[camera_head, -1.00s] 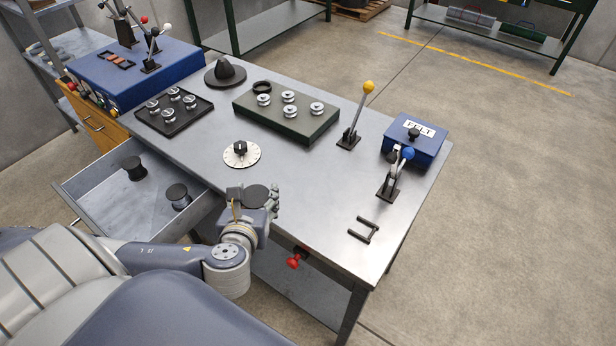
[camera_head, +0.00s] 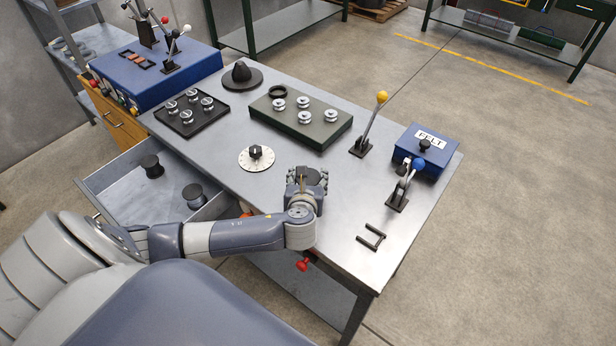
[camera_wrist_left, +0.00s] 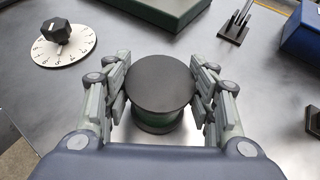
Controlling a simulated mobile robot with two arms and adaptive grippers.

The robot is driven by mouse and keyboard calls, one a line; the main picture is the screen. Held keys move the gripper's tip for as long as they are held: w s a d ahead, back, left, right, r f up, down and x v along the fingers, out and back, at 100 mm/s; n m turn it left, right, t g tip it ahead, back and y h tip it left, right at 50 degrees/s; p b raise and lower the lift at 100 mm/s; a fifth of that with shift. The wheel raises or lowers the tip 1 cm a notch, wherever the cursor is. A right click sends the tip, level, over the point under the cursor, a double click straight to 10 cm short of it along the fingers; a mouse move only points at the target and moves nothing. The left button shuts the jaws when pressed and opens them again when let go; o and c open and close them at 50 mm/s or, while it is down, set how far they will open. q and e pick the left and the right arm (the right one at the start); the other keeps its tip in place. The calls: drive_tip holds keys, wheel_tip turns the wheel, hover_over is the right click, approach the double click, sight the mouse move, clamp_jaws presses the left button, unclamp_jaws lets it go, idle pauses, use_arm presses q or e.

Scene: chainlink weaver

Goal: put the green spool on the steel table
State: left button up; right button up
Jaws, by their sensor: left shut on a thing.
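The green spool (camera_wrist_left: 160,92) has black end discs and a dark green middle. In the left wrist view it stands upright between the two fingers of my left gripper (camera_wrist_left: 161,85), which is shut on it. In the head view my left gripper (camera_head: 306,178) is over the front part of the steel table (camera_head: 340,225), right of the white dial. The spool is mostly or wholly hidden by the hand there. I cannot tell whether its lower disc touches the table top. My right gripper is not in view.
A white dial (camera_head: 256,157), a green block with silver bobbins (camera_head: 300,130), a yellow-knobbed lever (camera_head: 367,125), a blue felt box (camera_head: 424,150) and a black bracket (camera_head: 371,237) surround the hand. Bare table lies right of the hand.

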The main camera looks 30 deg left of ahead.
use_arm(q)
drive_tip(key=shift+f, duration=0.1)
drive_tip(key=o, duration=1.4)
drive_tip(key=shift+s+f, duration=0.1)
drive_tip(key=shift+f, duration=0.05)
drive_tip(key=shift+r, duration=0.2)
drive_tip(key=b+v, duration=0.1)
drive_tip(key=v, duration=1.1)
drive_tip(key=shift+f, duration=0.1)
